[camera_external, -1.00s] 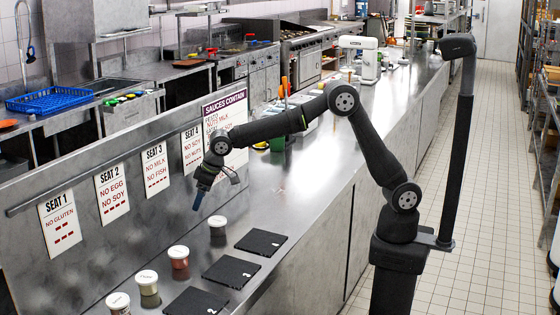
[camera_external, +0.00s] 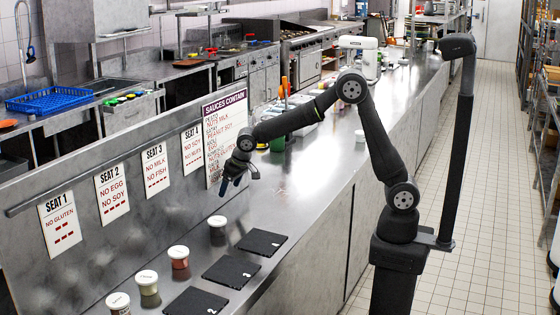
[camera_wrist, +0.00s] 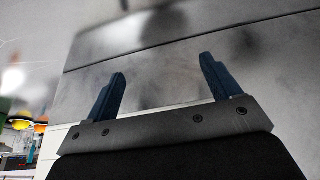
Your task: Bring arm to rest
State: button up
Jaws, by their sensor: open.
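My gripper (camera_external: 231,186) hangs over the steel counter (camera_external: 310,190), near the wall signs and above the far end of the row of cups. In the wrist view its two blue fingers (camera_wrist: 160,92) stand wide apart with nothing between them, and a blurred grey steel surface fills the view beyond. My arm is bent, with the elbow high over the counter. The gripper is apart from the cups and mats.
Several white-lidded cups (camera_external: 179,252) stand in a row along the counter. Black numbered mats (camera_external: 232,272) lie beside them. A sauces sign (camera_external: 226,130) and seat signs (camera_external: 113,194) are on the steel wall. A small white-lidded cup (camera_external: 360,136) stands farther back, near my arm.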

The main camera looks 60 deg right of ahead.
jog(key=d+m, duration=0.1)
jog(key=d, duration=0.4)
jog(key=s+d+f+m, duration=0.1)
jog(key=d, duration=0.5)
jog(key=d+f+m+h, duration=0.1)
jog(key=d, duration=0.4)
jog(key=shift+s+d+f, duration=0.15)
jog(key=shift+d+f, duration=0.05)
